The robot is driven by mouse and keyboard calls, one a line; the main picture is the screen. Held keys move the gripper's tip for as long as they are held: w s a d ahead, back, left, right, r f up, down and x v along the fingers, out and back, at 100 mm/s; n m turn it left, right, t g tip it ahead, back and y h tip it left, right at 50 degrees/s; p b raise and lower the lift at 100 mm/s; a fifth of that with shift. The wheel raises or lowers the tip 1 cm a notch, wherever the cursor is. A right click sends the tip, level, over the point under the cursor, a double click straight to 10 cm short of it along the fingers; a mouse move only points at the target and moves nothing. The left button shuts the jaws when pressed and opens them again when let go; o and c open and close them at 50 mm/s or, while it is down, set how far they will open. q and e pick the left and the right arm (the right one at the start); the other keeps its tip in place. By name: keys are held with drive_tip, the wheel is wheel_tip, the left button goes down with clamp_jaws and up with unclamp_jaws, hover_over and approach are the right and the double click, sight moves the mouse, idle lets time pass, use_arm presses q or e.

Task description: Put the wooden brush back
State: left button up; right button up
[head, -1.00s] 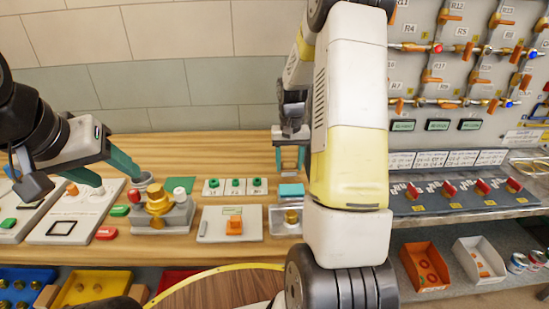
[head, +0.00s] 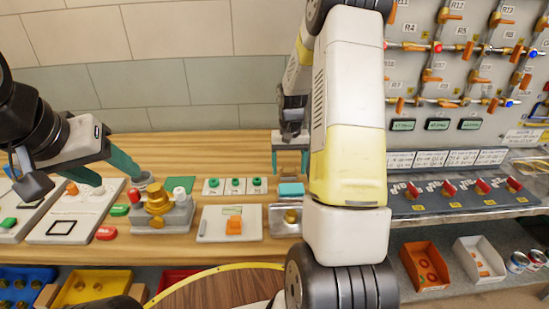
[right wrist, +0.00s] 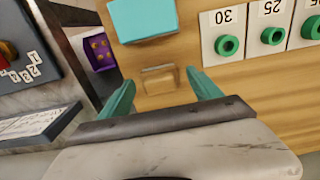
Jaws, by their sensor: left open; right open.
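My right gripper (head: 290,172) is open over the back of the wooden bench, near a turquoise block (head: 291,190). In the right wrist view its fingers (right wrist: 161,78) stand apart with a small tan wooden piece (right wrist: 158,80) between and just beyond them. It may be the wooden brush; its bristles do not show. It looks free of both fingers. The turquoise block also shows in the right wrist view (right wrist: 143,18). I cannot make out the brush in the head view. My left gripper (head: 121,181) is open and empty, close to a grey fixture with a brass valve (head: 157,203).
Green rings (head: 235,186) on numbered cards lie left of my right gripper. A white panel with an orange part (head: 234,227) lies in front. A grey sloped panel with red knobs (head: 465,193) stands right. Bins (head: 426,266) sit below.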

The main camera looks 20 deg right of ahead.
sight(289, 166)
wheel_tip(289, 166, up, 12)
drive_tip(key=f, duration=0.1)
drive_tip(key=s+a+r+n+t+y, duration=0.1)
drive_tip(key=s+a+r+t, duration=0.1)
drive_tip(key=s+a+r, duration=0.3)
drive_tip(key=s+a+r+n+t, duration=0.1)
drive_tip(key=s+a+r, duration=0.1)
drive_tip(key=s+r, duration=0.45)
drive_tip(key=s+a+r+t, duration=0.1)
drive_tip(key=s+a, duration=0.2)
drive_tip(key=s, duration=0.2)
drive_tip(key=s+a+r+n+t+y, duration=0.1)
drive_tip(key=s+a+t, duration=0.1)
drive_tip(key=s, duration=0.4)
drive_tip(key=shift+s+a+n, duration=0.25)
drive_tip(key=shift+a+n, duration=0.05)
drive_tip(key=shift+a, duration=0.1)
